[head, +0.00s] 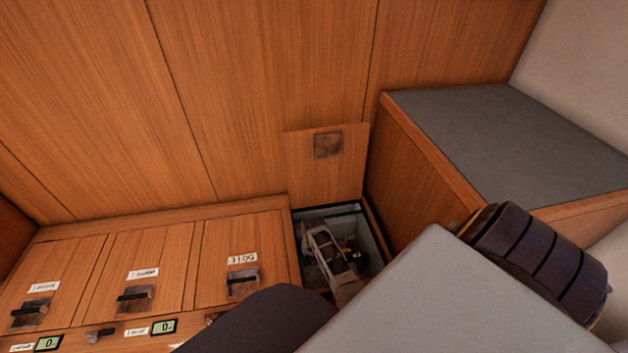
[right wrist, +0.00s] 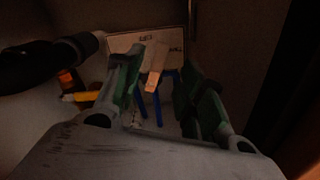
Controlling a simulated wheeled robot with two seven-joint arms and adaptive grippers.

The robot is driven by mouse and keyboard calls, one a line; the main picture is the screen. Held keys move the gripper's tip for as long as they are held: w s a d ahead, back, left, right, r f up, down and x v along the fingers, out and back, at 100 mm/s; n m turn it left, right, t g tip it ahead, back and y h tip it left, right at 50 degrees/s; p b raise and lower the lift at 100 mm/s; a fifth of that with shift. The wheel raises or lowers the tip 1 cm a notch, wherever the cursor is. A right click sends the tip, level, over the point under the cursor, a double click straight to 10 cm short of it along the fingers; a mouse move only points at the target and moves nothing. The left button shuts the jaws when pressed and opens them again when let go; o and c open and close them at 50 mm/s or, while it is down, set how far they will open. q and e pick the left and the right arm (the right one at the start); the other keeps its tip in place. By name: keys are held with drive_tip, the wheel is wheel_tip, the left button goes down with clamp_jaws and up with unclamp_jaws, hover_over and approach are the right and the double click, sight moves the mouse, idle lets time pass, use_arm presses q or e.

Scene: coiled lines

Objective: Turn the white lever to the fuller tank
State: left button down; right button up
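My right gripper (head: 328,250) reaches down into an open square compartment (head: 372,232) in the head view. In the right wrist view the right gripper (right wrist: 160,88) has its two green-grey fingers spread apart. A pale lever (right wrist: 154,66), likely the white lever, shows between the fingers, nearer the left one; its end looks orange-tinted. I cannot tell whether a finger touches it. Behind it is a pale labelled panel (right wrist: 118,41) with small unreadable marks, and blue lines run below. The lever is not distinguishable in the head view. My left gripper is not in view.
A raised lid (head: 300,168) stands behind the compartment. Closed latched hatches (head: 215,255) lie to its left. Small green displays (head: 165,326) read about 0 along the front. A grey-topped box (head: 500,140) stands right. A yellow part (right wrist: 84,97) and dark cylinder (right wrist: 75,48) crowd the compartment's left.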

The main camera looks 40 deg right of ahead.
sight(314, 269)
wheel_tip(314, 269, up, 6)
drive_tip(key=shift+r, duration=0.15)
idle(0.5)
